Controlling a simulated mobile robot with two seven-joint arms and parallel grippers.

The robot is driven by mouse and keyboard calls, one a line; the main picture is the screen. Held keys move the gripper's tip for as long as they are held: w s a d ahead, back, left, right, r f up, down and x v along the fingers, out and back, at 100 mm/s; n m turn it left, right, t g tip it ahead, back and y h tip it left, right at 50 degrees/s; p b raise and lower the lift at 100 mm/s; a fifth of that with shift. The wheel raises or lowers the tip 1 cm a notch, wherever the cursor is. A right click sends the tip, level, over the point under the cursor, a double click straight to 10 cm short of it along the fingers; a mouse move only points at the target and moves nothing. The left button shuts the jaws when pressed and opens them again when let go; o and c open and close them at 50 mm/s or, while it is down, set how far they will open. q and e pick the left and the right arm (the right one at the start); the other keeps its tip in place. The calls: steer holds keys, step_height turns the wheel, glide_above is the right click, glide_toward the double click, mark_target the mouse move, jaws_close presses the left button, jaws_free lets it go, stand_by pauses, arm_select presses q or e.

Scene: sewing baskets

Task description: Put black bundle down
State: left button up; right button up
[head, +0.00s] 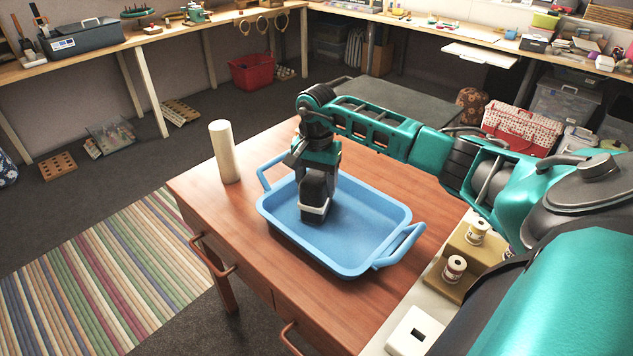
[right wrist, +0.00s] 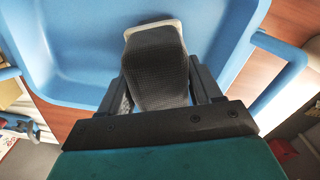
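The black bundle (head: 314,190) has a pale band at its lower end and hangs upright below my right gripper (head: 318,168). In the right wrist view the dark woven bundle (right wrist: 158,75) sits between the two fingers of my right gripper (right wrist: 162,90), which is shut on it. The bundle is inside the outline of the blue tray (head: 362,226), over its floor; I cannot tell if its lower end touches the floor. The tray (right wrist: 75,75) otherwise looks empty. My left gripper is not in view.
The tray stands on a wooden table (head: 245,215) with drawer handles. A cream cylinder (head: 224,152) stands upright left of the tray. Two thread spools (head: 455,268) stand on a holder at the right. The tray's handles (head: 400,247) stick out at both ends.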

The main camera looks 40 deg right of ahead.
steer(key=o, duration=0.5)
steer(key=shift+c, duration=0.2)
steer(key=shift+r+p, duration=0.25)
steer(key=shift+p, duration=0.05)
step_height(320, 180, up, 12)
steer(key=shift+f, duration=0.1)
stand_by(0.4)
